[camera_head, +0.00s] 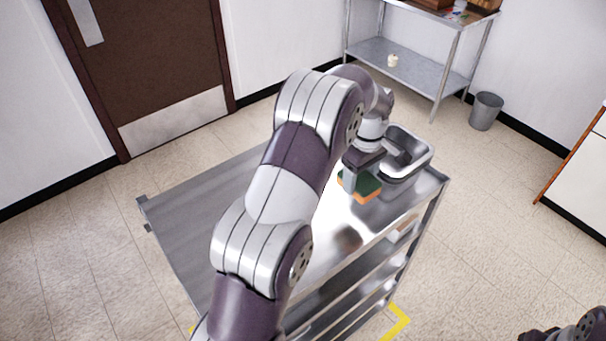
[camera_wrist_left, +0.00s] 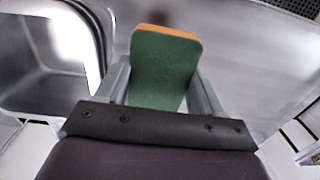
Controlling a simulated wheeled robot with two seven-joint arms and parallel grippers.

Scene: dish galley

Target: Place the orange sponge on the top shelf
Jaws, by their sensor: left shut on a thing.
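The sponge (camera_head: 369,188), green on one face and orange on the other, is over the top of the steel cart (camera_head: 205,215) near its right end. My left gripper (camera_head: 358,178) is shut on it. In the left wrist view the sponge (camera_wrist_left: 165,65) stands between the two fingers (camera_wrist_left: 160,90), green face showing and an orange edge at the top. I cannot tell whether the sponge touches the cart top. My left arm hides the middle of the cart. My right gripper is not in view.
A steel pan (camera_head: 424,157) stands on the cart beside the sponge. The cart top's left part is clear.

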